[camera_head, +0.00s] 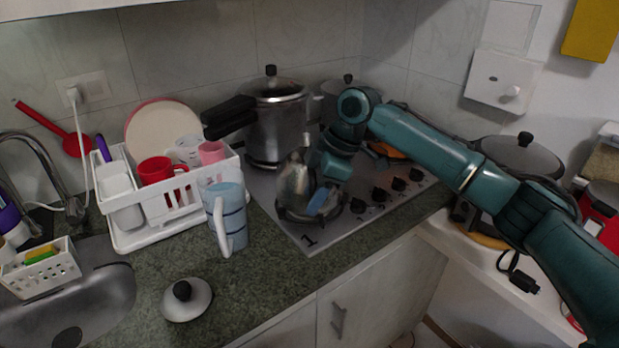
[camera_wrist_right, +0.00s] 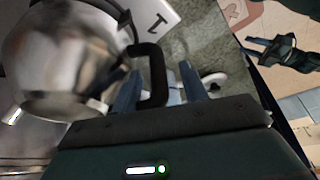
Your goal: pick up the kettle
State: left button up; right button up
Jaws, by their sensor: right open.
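The silver kettle (camera_head: 294,182) stands on the front left burner of the hob, partly hidden by my right arm. In the right wrist view the kettle (camera_wrist_right: 60,60) fills the left side, blurred, with its black loop handle (camera_wrist_right: 157,72) toward me. My right gripper (camera_head: 322,203) is at the kettle's right side. In the wrist view its two blue fingers (camera_wrist_right: 158,90) are apart, with the handle between them; I cannot tell whether they touch it. My left gripper (camera_wrist_right: 257,49) shows small at the upper right of the wrist view, its fingers apart and empty.
A pressure cooker (camera_head: 278,125) stands behind the kettle. A blue cup (camera_head: 228,208) and a white dish rack (camera_head: 160,226) are to its left. A lid (camera_head: 187,300) lies on the counter. A lidded pan (camera_head: 518,160) is at right. The front counter is mostly clear.

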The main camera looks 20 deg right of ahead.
grip_shut()
dwell(0.5)
dwell(0.5)
